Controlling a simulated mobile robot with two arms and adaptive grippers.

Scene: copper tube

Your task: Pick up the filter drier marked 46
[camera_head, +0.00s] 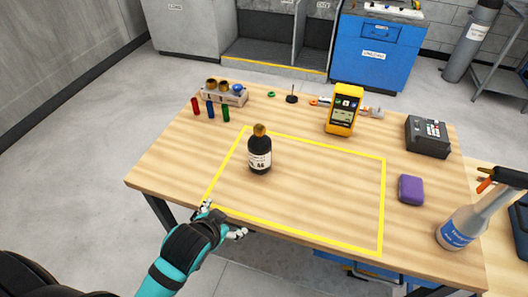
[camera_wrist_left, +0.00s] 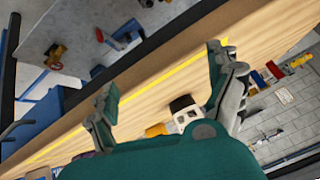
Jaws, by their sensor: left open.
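The filter drier (camera_head: 260,155) is a dark bottle-shaped cylinder with a copper top and a white label. It stands upright inside the yellow outline on the table; the mark on its label is too small to read surely. My left gripper (camera_head: 223,220) is open and empty at the table's front edge, in front of and left of the drier, apart from it. In the left wrist view my two fingers (camera_wrist_left: 165,78) are spread. What seems to be the drier (camera_wrist_left: 186,116) shows beyond the palm, partly hidden by it. My right gripper is not in view.
The wooden table holds a rack (camera_head: 226,97) with several fittings, red, blue and green cylinders (camera_head: 210,109), a yellow meter (camera_head: 343,110), a black device (camera_head: 428,136), a purple block (camera_head: 411,189) and a spray bottle (camera_head: 460,228). The outlined area (camera_head: 320,190) right of the drier is clear.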

